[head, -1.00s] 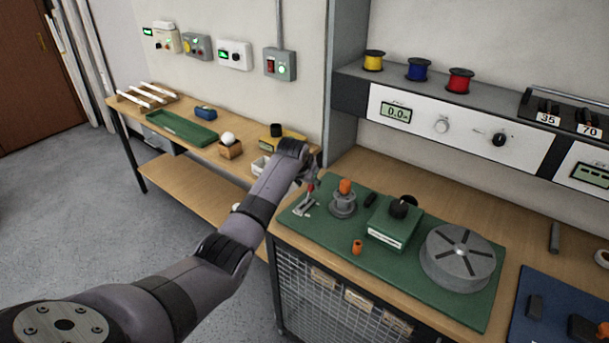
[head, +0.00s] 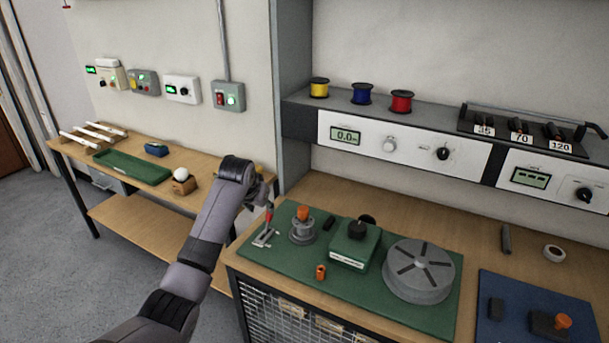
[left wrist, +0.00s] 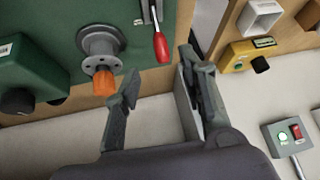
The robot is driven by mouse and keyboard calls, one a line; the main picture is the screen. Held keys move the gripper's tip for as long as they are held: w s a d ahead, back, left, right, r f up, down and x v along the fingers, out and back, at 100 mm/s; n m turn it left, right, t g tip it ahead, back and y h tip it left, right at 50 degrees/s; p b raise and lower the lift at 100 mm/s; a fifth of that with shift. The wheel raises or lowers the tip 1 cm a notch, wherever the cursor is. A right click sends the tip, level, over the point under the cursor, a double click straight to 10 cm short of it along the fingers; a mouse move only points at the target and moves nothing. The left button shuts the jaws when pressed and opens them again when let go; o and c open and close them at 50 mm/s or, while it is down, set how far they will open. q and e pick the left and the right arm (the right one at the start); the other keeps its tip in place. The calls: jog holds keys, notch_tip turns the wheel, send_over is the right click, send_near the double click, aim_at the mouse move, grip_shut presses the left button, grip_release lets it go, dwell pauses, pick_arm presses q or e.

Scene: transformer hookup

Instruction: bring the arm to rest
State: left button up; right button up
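My left arm comes in from the lower left in the head view. Its gripper (head: 264,196) hangs near the left edge of the green mat (head: 412,316), above the red-handled lever (head: 268,222). In the left wrist view the two fingers of the left gripper (left wrist: 158,68) are apart with nothing between them. The red handle (left wrist: 161,46) shows just beyond the fingertips, apart from them as far as I can see. A grey flanged post with an orange cap (left wrist: 104,83) stands beside it. My right gripper is not in view.
On the mat are a green box with a black knob (head: 354,245), a small orange piece (head: 320,272) and a round grey slotted disc (head: 418,270). Behind is a shelf with coloured spools (head: 401,102) and a meter panel (head: 400,138). A lower side bench (head: 140,205) stands left.

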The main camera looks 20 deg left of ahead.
pick_arm(q)
jog(key=shift+m+g, duration=0.4)
jog(key=shift+m, duration=0.3)
jog(key=s+d+f, duration=0.4)
jog(key=s+f, duration=0.1)
jog(key=s+d+f, duration=0.2)
jog(key=f, duration=0.1)
jog(key=shift+s+f, duration=0.2)
jog(key=shift+s, duration=0.1)
jog(key=s+d+f+m, duration=0.1)
jog(key=s+d+f, duration=0.1)
jog(key=s+d, duration=0.35)
jog(key=s+d+f+g+h, duration=0.1)
jog(key=s+d+f, duration=0.15)
jog(key=s, duration=0.65)
jog(key=s+d+f+m, duration=0.1)
jog(key=s+d+f, duration=0.15)
jog(key=s, duration=0.55)
jog(key=s+d+r+g, duration=0.15)
jog(key=s+d, duration=0.25)
jog(key=s, duration=0.8)
notch_tip(320, 180, down, 23)
jog(key=s+a+f+g, duration=0.2)
jog(key=s+a+f, duration=0.1)
jog(key=s+f, duration=1.5)
jog(key=shift+s+f+h, duration=0.15)
jog(key=shift+s+h, duration=0.05)
jog(key=shift+h, duration=0.1)
